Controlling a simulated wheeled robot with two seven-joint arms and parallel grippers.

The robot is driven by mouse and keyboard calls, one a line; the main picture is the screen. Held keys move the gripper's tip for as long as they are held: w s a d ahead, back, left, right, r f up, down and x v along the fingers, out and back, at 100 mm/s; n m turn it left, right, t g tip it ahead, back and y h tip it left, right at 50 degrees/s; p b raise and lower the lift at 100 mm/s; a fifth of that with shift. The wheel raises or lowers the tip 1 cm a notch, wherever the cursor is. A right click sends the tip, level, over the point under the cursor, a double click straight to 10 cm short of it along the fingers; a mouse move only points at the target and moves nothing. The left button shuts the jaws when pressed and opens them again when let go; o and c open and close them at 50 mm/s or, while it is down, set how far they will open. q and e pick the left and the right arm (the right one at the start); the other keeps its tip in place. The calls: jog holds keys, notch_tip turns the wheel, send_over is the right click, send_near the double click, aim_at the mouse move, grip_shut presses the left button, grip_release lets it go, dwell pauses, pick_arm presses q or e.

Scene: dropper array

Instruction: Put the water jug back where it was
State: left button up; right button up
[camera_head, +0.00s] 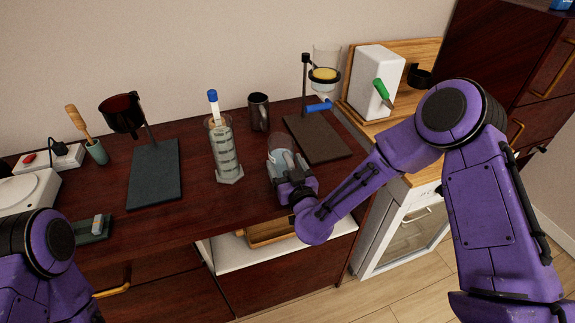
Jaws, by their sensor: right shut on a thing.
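The water jug (277,150) is a clear vessel at the front right of the dark wooden counter. My right gripper (290,178) is shut on the jug from the front and hides much of its lower part. I cannot tell whether the jug's base touches the counter. My left arm shows at the lower left, but its gripper is outside the picture.
A graduated cylinder (226,152) stands left of the jug. A dark mug (259,112) stands behind it. A dropper stand (318,138) is to the right, and another stand (153,173) is to the left. A white block (377,75) is farther right.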

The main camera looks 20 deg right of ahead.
jog(key=o, duration=1.5)
jog(key=shift+r, duration=0.15)
jog(key=shift+s+b, duration=1.5)
jog(key=shift+s, duration=4.5)
jog(key=s+d+f+m+g+h, duration=0.1)
jog(key=s+d+f+g, duration=0.25)
jog(key=f, duration=0.65)
jog(key=s+d+f+m+g+h, duration=0.1)
jog(key=s+d+f+m+g, duration=0.25)
jog(key=f, duration=0.55)
jog(key=s+d+f+m+g, duration=0.1)
jog(key=s+d+f+g, duration=0.1)
jog(key=s, duration=0.4)
jog(key=s+d+f+g+h, duration=0.1)
jog(key=s+d+f+g, duration=0.1)
jog(key=s+f, duration=0.3)
jog(key=s+d+f+m+g+h, duration=0.1)
jog(key=s+d+f+g, duration=0.1)
jog(key=s, duration=0.5)
jog(key=shift+d+f+m+g, duration=0.2)
jog(key=shift+f+g, duration=0.25)
jog(key=shift+f, duration=0.05)
jog(key=shift+d+f+m+g, duration=0.15)
jog(key=shift+f+g, duration=0.3)
